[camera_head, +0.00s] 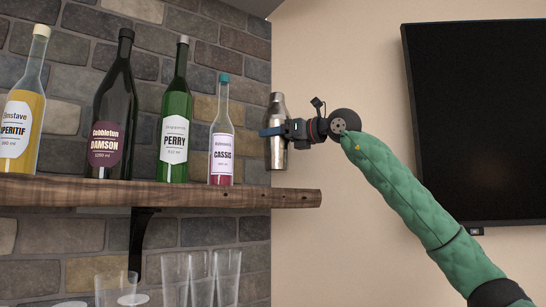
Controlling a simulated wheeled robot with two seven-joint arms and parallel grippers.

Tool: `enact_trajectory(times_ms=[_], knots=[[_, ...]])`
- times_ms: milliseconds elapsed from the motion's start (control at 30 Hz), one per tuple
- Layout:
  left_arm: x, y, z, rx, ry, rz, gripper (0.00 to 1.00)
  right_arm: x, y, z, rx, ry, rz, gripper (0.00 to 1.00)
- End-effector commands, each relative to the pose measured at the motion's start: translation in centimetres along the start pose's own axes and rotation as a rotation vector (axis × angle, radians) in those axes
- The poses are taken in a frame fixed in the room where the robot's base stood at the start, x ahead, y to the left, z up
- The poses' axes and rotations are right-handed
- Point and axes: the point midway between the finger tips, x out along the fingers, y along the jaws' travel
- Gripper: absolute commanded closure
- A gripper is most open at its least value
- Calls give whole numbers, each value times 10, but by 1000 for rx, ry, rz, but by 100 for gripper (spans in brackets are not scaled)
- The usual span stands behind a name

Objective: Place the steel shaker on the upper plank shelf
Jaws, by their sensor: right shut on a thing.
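The steel shaker (276,155) is upright, just above the right end of the upper plank shelf (230,197). My right gripper (273,131) is shut around the shaker's middle, reaching in from the right on my green-sleeved arm. My left gripper is not in the view.
On the plank stand an Aperitif bottle (20,105), a dark Damson bottle (113,115), a green Perry bottle (175,120) and a Cassis bottle (222,140) left of the shaker. Glasses (190,280) stand below. A dark wall screen (480,120) is at right.

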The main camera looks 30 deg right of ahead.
Motion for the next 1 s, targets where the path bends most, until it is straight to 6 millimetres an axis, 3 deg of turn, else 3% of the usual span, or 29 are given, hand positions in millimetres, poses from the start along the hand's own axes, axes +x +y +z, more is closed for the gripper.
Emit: enact_trajectory(times_ms=[133,367,467,567,1000], knots=[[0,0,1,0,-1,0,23,11,2,-6,-1,-2,0,61],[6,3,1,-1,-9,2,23,13,2,-23,-1,-2,0,61],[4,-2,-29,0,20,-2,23,13,2,-37,0,-1,-1,61],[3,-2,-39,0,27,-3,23,12,2,-46,0,-2,-1,61],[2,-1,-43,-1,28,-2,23,13,2,-49,0,-3,0,61]])
